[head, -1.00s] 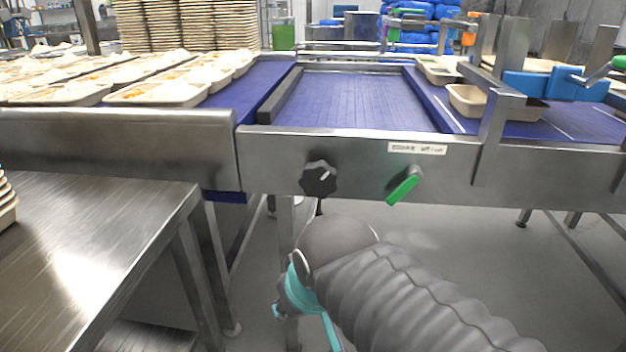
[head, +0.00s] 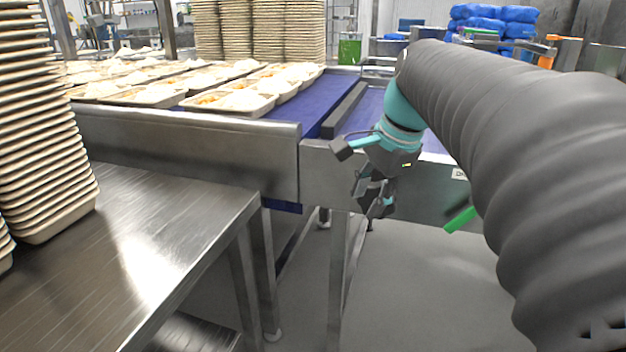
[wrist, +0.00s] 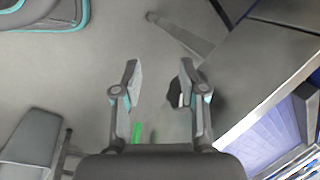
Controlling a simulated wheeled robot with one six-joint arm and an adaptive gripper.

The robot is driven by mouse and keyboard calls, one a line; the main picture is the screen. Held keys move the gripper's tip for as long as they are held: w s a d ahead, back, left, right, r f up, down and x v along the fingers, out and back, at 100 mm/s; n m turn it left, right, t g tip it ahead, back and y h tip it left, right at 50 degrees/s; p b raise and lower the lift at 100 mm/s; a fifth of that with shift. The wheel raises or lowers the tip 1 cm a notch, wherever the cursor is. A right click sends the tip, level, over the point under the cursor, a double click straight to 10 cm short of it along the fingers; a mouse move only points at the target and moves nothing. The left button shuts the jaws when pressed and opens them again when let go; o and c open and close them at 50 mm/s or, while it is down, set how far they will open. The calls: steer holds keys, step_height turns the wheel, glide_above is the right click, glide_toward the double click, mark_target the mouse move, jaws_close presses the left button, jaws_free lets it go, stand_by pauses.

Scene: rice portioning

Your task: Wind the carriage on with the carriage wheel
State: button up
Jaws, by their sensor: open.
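My gripper (head: 374,196) hangs at the front rail of the conveyor, its two fingers apart and empty. In the wrist view the gripper (wrist: 159,72) is open, with the black carriage wheel (wrist: 175,88) beside and partly behind its right finger. The wheel shows a pale mark and is not between the fingertips; whether the finger touches it, I cannot tell. In the head view the wheel is hidden behind my gripper. I cannot tell for certain which part is the carriage; a dark bar (head: 343,111) lies along the belt's left side.
A green-handled lever (head: 460,219) sits on the rail right of my gripper, also in the wrist view (wrist: 137,132). A steel table (head: 170,230) with stacked trays (head: 45,130) stands at left. Filled trays (head: 228,101) sit on the left belt. Floor below the rail is open.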

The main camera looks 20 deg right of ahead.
steer(key=w+d+r+m+y, duration=0.2)
steer(key=w+d+r+m, duration=0.35)
steer(key=d+m, duration=0.4)
steer(key=shift+n+g, duration=0.25)
steer(key=shift+g, duration=0.15)
steer(key=x, duration=1.3)
steer(key=shift+w+d+f+p, duration=0.25)
steer(key=shift+w+f+p, duration=0.05)
steer(key=shift+f, duration=0.15)
jaws_close()
